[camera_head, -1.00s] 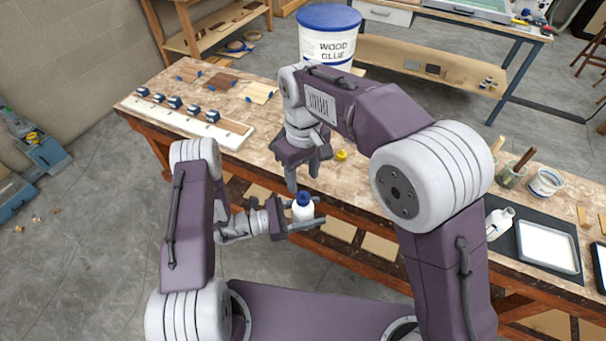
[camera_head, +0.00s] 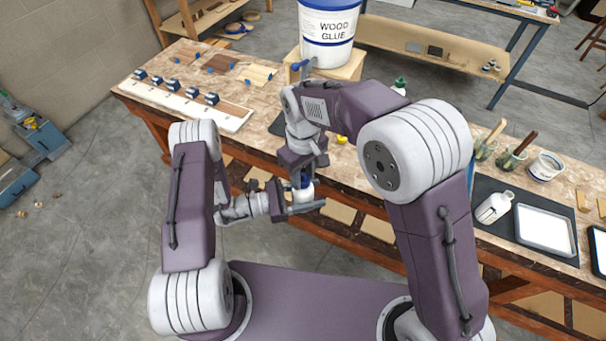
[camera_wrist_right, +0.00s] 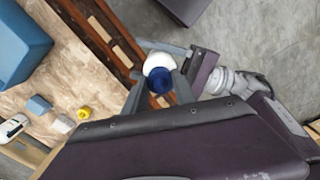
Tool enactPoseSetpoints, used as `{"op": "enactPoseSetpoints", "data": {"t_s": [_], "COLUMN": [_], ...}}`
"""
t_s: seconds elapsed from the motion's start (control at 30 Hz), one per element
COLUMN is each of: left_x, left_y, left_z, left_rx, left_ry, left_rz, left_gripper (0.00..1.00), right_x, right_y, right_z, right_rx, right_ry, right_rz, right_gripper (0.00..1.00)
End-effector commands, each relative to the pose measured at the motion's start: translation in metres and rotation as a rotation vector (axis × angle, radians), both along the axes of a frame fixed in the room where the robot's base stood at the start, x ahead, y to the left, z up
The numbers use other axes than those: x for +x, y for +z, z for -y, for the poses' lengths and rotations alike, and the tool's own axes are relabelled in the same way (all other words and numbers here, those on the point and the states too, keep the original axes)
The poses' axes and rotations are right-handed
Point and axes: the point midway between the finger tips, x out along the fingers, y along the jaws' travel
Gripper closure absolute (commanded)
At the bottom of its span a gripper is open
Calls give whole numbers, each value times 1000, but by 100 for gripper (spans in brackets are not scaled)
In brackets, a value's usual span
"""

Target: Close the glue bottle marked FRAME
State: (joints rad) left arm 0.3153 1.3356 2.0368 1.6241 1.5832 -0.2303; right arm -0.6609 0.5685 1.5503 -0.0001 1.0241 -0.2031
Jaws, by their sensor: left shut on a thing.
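A white bottle with a blue cap (camera_head: 304,192) is upright in my left gripper (camera_head: 303,203), which is shut on it in front of the bench edge. No FRAME marking is readable on it. My right gripper (camera_head: 301,176) points down just over the bottle. In the right wrist view, the blue cap (camera_wrist_right: 160,79) lies between the fingertips of my right gripper (camera_wrist_right: 159,88). I cannot tell whether those fingers touch the cap. The white bottle body (camera_wrist_right: 156,62) shows beyond the cap. A small yellow cap (camera_wrist_right: 83,113) lies on the bench.
The workbench (camera_head: 232,147) holds wood strips and a row of blue clamps (camera_head: 175,85) at left. A wood glue bucket (camera_head: 327,38) stands on a wooden block. A green-topped bottle (camera_head: 400,83) stands behind my right arm.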

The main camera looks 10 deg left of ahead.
Motion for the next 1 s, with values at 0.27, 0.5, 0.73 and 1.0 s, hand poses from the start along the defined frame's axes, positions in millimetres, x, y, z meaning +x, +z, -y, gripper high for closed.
{"op": "enactPoseSetpoints", "data": {"t_s": [0.27,0.5,0.73,1.0], "left_x": [0,0,0,0], "left_y": [0,0,0,0], "left_z": [0,0,0,0], "left_rx": [-1,-1,-1,-1], "left_ry": [0,0,0,0], "left_rz": [0,0,0,0], "left_gripper": [100,100,100,100], "right_x": [0,0,0,2], "right_y": [0,0,1,48], "right_z": [0,0,0,-1], "right_rx": [1,1,1,4], "right_ry": [-5,-5,-5,-5], "right_rz": [1,1,1,6], "right_gripper": [100,43,43,43]}}
